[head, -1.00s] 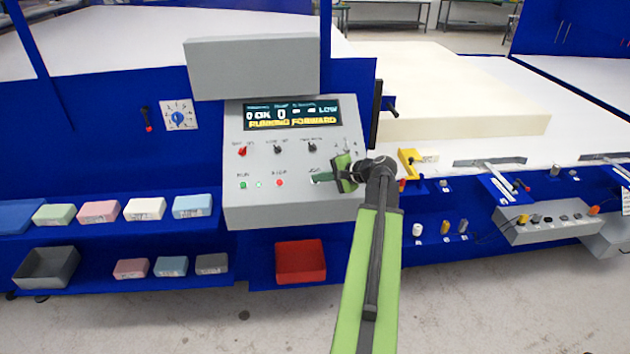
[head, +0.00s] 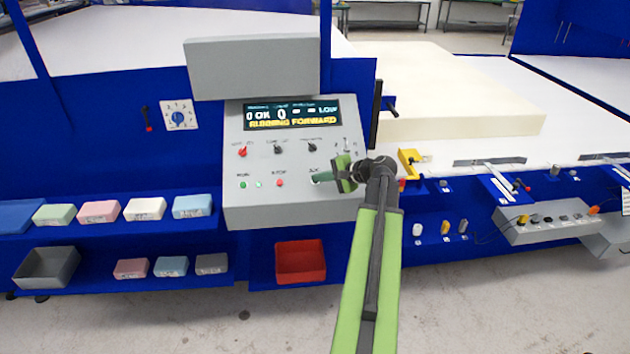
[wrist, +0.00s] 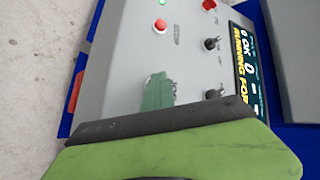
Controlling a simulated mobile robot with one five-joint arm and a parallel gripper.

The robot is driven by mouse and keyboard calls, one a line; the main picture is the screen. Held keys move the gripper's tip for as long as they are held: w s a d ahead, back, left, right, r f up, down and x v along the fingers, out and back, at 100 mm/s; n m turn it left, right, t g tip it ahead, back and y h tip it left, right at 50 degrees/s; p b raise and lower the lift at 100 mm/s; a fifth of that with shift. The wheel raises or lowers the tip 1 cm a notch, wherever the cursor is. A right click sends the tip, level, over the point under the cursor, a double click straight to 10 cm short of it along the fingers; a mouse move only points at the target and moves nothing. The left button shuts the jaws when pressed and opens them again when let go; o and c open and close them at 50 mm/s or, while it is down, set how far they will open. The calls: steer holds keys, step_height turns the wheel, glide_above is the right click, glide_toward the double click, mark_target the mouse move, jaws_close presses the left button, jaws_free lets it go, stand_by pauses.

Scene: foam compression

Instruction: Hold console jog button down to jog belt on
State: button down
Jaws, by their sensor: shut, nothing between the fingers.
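The grey console (head: 290,205) stands in the middle of the head view, and its display (head: 292,114) reads "RUNNING FORWARD". The dark green jog button (head: 318,178) is at the lower right of the panel, partly covered by my gripper (head: 334,179). I cannot tell how far the button is pressed. The cream foam block (head: 460,85) lies on the white belt behind the console.
Knobs (head: 277,149), a green button (head: 243,185) and a red button (head: 279,183) are on the same panel. A yellow part (head: 408,160) stands right of my wrist. A red bin (head: 300,262) is below the console. Foam samples (head: 145,209) line the left shelf.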

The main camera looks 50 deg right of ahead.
steer(key=shift+s+a+r+p, duration=0.15)
steer(key=shift+r+p, duration=0.2)
steer(key=shift+r, duration=0.05)
steer(key=shift+s+a+r+p, duration=0.1)
steer(key=shift+s+r+p, duration=0.05)
steer(key=shift+r+p, duration=0.2)
steer(key=r+p, duration=0.1)
steer(key=s+a+r+p, duration=0.1)
steer(key=s+r+p, duration=0.1)
steer(key=r+p, duration=0.1)
steer(key=shift+a+r, duration=0.1)
steer(key=shift+a, duration=0.25)
